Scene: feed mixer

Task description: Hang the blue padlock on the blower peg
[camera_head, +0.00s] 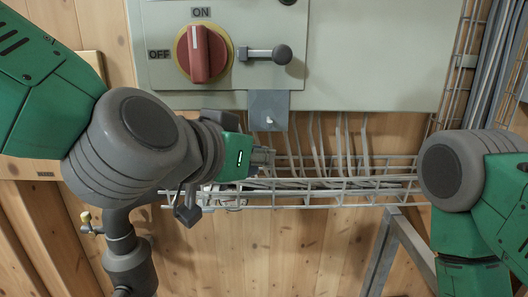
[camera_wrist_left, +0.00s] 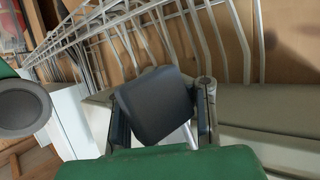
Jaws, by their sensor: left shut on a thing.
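My left gripper (camera_head: 264,161) reaches in from the left in the head view, just below the control panel. In the left wrist view its fingers (camera_wrist_left: 160,125) are shut on a dark blue block, the padlock's body (camera_wrist_left: 155,103). A bit of bright metal, possibly its shackle, shows at the block's lower right. I cannot make out the padlock in the head view. A grey bracket (camera_head: 268,104) with a small bright pin (camera_head: 269,120) hangs from the panel's lower edge, just above the gripper. No label shows which peg is the blower's. My right gripper is out of view.
The panel (camera_head: 370,60) carries a red rotary switch (camera_head: 200,55), its mark towards ON, and a grey ball-ended lever (camera_head: 267,54). A wire cable tray (camera_head: 340,190) with hanging cables runs behind and beside the gripper. A slanted grey brace (camera_head: 385,250) stands below it.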

